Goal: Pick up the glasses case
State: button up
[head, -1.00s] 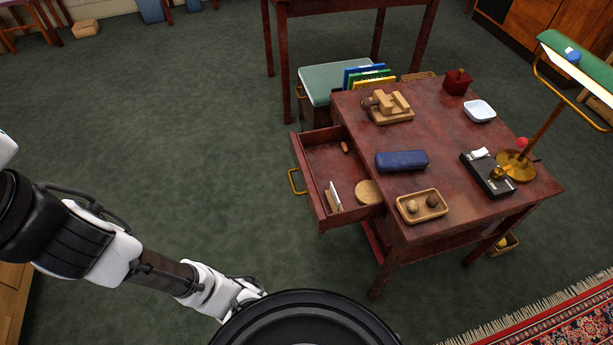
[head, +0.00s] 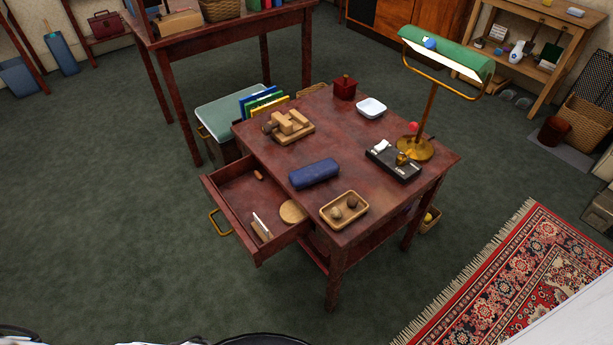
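The glasses case is a dark blue, rounded oblong box (head: 314,173). It lies shut on the red-brown side table (head: 262,143), near the edge above the open drawer. Nothing covers it. My gripper is not in view; only slivers of my own body show along the bottom edge.
The drawer (head: 212,191) stands open to the left, holding a round disc (head: 293,212) and small items. A wooden tray (head: 344,210), a wooden block puzzle (head: 289,127), a black tray (head: 393,164) and a green lamp (head: 446,54) surround the case. Green carpet is clear at left.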

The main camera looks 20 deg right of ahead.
aim_at(303, 178)
jog(key=i+j+z, duration=0.5)
jog(key=j, duration=0.15)
jog(key=i+j+z, duration=0.25)
jog(key=j, duration=0.1)
